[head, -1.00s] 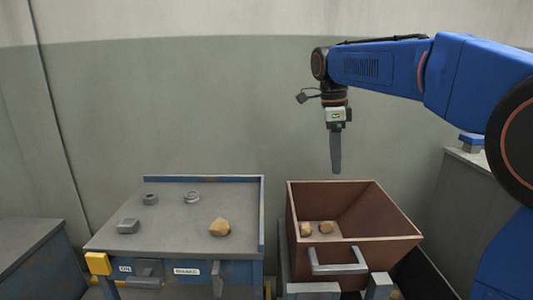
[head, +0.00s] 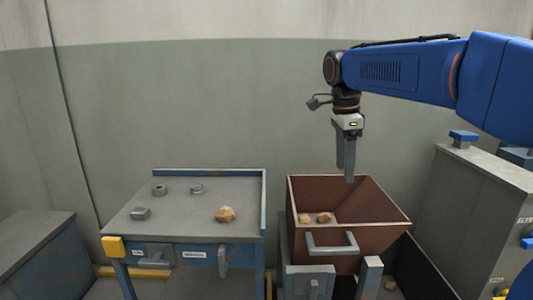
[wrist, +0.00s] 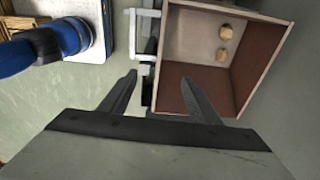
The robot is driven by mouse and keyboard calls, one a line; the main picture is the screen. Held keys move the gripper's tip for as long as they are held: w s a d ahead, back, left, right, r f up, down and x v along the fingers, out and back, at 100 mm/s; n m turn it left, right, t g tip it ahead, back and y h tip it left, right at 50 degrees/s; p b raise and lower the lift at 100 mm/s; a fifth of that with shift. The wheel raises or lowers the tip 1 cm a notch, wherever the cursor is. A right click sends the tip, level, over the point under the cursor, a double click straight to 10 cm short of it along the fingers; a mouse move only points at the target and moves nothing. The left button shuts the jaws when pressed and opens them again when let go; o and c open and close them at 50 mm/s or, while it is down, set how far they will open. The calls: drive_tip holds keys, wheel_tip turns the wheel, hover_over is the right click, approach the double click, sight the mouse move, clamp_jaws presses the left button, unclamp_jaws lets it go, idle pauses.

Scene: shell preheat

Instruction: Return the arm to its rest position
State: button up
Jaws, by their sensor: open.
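My blue arm (head: 410,75) reaches in from the right in the head view. My gripper (head: 347,178) points down above the brown bin (head: 375,212), with its fingertips near the height of the rim. In the wrist view my gripper (wrist: 158,95) shows two fingers spread apart with nothing between them. The bin (wrist: 200,85) shows beyond the fingers there. Two tan lumps (head: 314,218) lie inside the bin, and they also show in the wrist view (wrist: 224,42).
A grey-topped table (head: 180,222) with a raised blue back edge stands left of the bin. On it lie a tan rock (head: 225,214), a grey block (head: 140,213) and two metal rings (head: 159,190). A grey cabinet (head: 480,210) stands at the right.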

drive_tip(key=s+d+f+n+t, duration=0.1)
drive_tip(key=s+d+f+n, duration=0.1)
drive_tip(key=s+f+n, duration=0.4)
drive_tip(key=s+d+f+n+t, duration=0.2)
drive_tip(key=s+f+n, duration=0.4)
drive_tip(key=s, duration=0.7)
drive_tip(key=s+d+f+n+t+y, duration=0.1)
drive_tip(key=s+d+f+n, duration=0.2)
drive_tip(key=s+f+n, duration=0.3)
drive_tip(key=s+f, duration=0.2)
drive_tip(key=s, duration=0.1)
drive_tip(key=shift+s+d+t, duration=0.25)
drive_tip(key=shift+d+t, duration=0.05)
drive_tip(key=shift+d, duration=0.1)
